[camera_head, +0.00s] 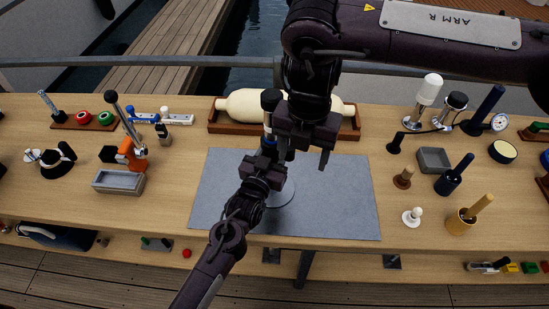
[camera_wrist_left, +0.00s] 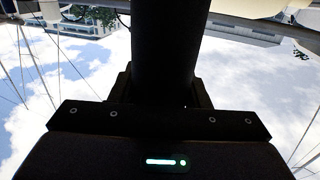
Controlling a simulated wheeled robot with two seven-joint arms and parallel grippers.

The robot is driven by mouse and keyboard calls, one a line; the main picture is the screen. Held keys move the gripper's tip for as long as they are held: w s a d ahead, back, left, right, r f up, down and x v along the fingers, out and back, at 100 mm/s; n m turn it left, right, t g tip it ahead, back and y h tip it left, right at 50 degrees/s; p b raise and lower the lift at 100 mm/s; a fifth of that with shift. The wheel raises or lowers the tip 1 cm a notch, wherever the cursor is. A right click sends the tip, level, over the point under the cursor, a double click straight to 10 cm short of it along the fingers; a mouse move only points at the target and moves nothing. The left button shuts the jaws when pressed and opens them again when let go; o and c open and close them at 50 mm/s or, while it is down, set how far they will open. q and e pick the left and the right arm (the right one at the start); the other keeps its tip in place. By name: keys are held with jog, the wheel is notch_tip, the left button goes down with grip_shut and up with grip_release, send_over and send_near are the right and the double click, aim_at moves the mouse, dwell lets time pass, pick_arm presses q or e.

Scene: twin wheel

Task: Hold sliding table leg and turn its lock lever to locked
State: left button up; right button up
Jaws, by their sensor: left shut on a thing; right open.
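The sliding table leg (camera_head: 270,98) stands upright on a pale round base (camera_head: 284,194) on the grey mat; its dark top and a bit of blue show, and the rest is mostly hidden by my arms. My left gripper (camera_head: 268,155) comes up from below and is shut on the leg's tube. In the left wrist view the dark tube (camera_wrist_left: 167,45) rises between the jaws of my left gripper (camera_wrist_left: 165,92). My right gripper (camera_head: 308,150) is open, pointing down just right of the leg's upper part. I cannot make out the lock lever or its position.
The grey mat (camera_head: 345,200) is otherwise clear. A cream roll in a wooden tray (camera_head: 355,134) lies behind the leg. An orange-based tool (camera_head: 130,155) and a grey tray (camera_head: 118,182) stand left.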

pick_arm(q)
jog(key=shift+f, duration=0.25)
pick_arm(e)
notch_tip(320, 180, up, 12)
dwell(0.4)
pick_arm(q)
jog(key=o, duration=1.2)
jog(key=shift+r, duration=0.15)
jog(key=v, duration=1.2)
